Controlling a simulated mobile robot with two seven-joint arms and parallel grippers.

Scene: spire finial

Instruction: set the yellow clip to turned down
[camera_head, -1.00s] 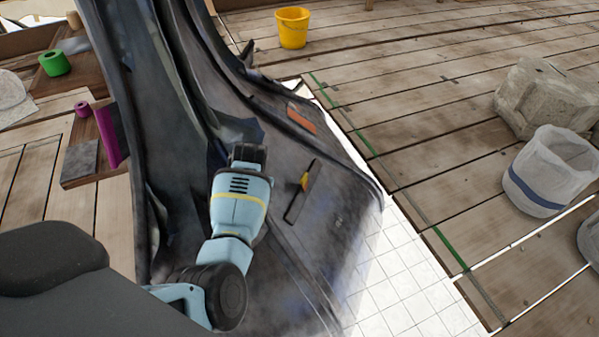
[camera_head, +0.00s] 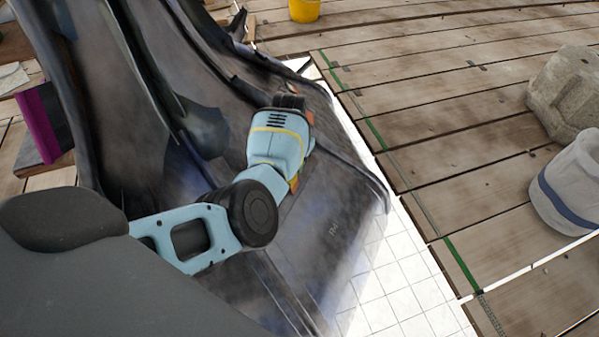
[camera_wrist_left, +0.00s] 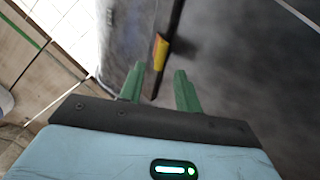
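The yellow clip (camera_wrist_left: 160,47) sits on a thin black bar (camera_wrist_left: 168,50) against a dark grey, smudged surface in the left wrist view. In the head view only a small yellow-orange sliver of the clip (camera_head: 294,183) shows beside my left arm, which hides the bar. My left gripper (camera_wrist_left: 158,88) has two green fingers standing apart, with nothing between them. The clip lies just beyond the fingertips, roughly in line with the gap. The lower end of the bar reaches down toward the gap. Contact cannot be told. My right gripper is in neither view.
The dark curved spire skin (camera_head: 345,200) flares down to white tiles (camera_head: 405,285). A plank deck lies to the right with a stone block (camera_head: 570,95), a white bucket with a blue band (camera_head: 570,190) and a yellow bucket (camera_head: 304,9). A purple piece (camera_head: 40,125) is at left.

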